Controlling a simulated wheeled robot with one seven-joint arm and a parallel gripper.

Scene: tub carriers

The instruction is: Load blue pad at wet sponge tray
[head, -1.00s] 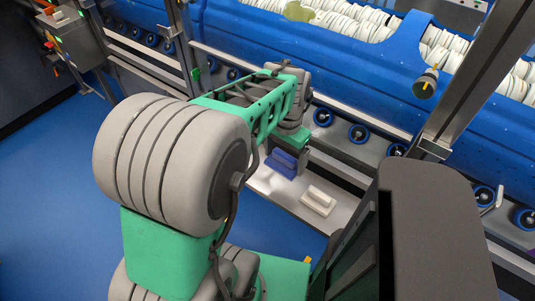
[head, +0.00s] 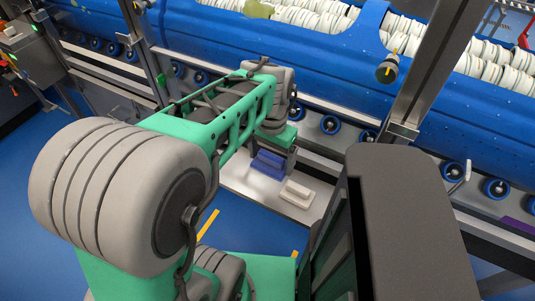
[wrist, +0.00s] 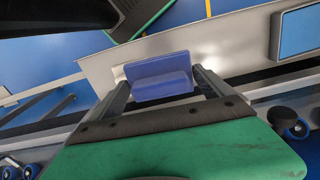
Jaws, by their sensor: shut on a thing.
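The blue pad (wrist: 158,75) sits between the two fingers of my gripper (wrist: 160,84) in the wrist view. The fingers are shut on its sides, and its upright back and stepped front show. In the head view the pad (head: 268,163) is just below the green end of my arm, over or on a pale shelf; any gap beneath it is unclear.
A small white block-like object (head: 297,193) lies on the pale shelf (head: 240,178), right of the pad. Behind stands a large blue trough (head: 300,55) filled with white discs, with rollers and rails below. A metal post (head: 425,75) rises at the right. Blue floor is open at left.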

